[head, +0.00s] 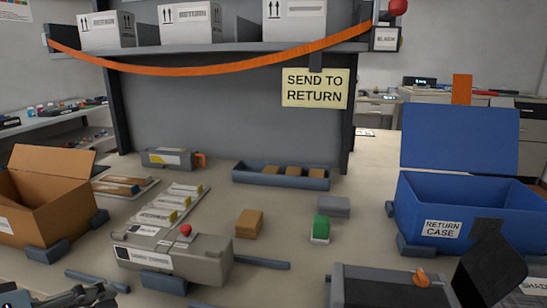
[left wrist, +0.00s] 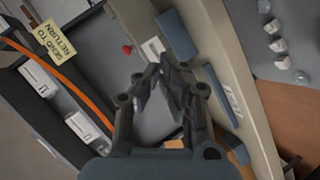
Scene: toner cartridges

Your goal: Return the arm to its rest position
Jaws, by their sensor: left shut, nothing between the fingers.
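My left gripper (head: 98,294) shows at the bottom left corner of the head view, low in front of the worktable and partly cut off by the frame. In the left wrist view its two dark fingers (left wrist: 160,78) come together at the tips with nothing between them. The left arm is mostly outside the head view.
A grey toner cartridge unit (head: 175,262) lies nearest my left gripper. An open cardboard box (head: 45,205) stands left, and the open blue return case (head: 470,205) stands right. An orange strap (head: 210,68) hangs below the shelf. Clear tabletop (head: 285,205) lies between.

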